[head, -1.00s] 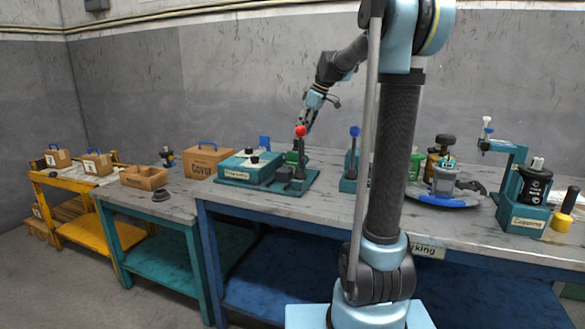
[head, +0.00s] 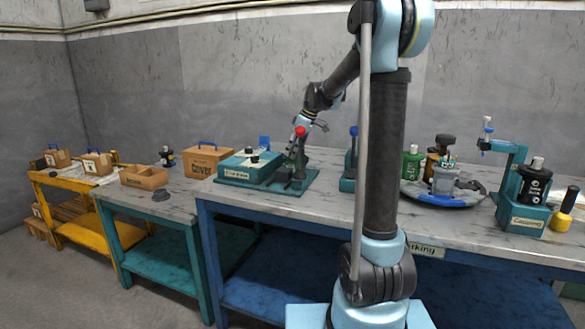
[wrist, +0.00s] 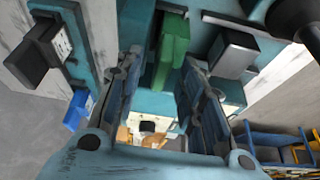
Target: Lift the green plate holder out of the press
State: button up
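The green plate holder (wrist: 172,48) shows in the wrist view as an upright green block in the teal press, just beyond and between my fingertips. My gripper (wrist: 162,62) is open, with one finger on each side of the holder's line; I cannot tell whether either touches it. In the head view my gripper (head: 293,153) reaches down over the press (head: 262,179), close to its red-knobbed lever (head: 300,131). There the holder is mostly hidden by the gripper and lever.
A second lever with a blue knob (head: 354,131) stands to the right on the blue workbench (head: 340,208). A cardboard box marked Cover (head: 203,161) is to the left. A round tray (head: 436,201) with bottles and a teal capping press (head: 524,213) are further right.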

grip_shut()
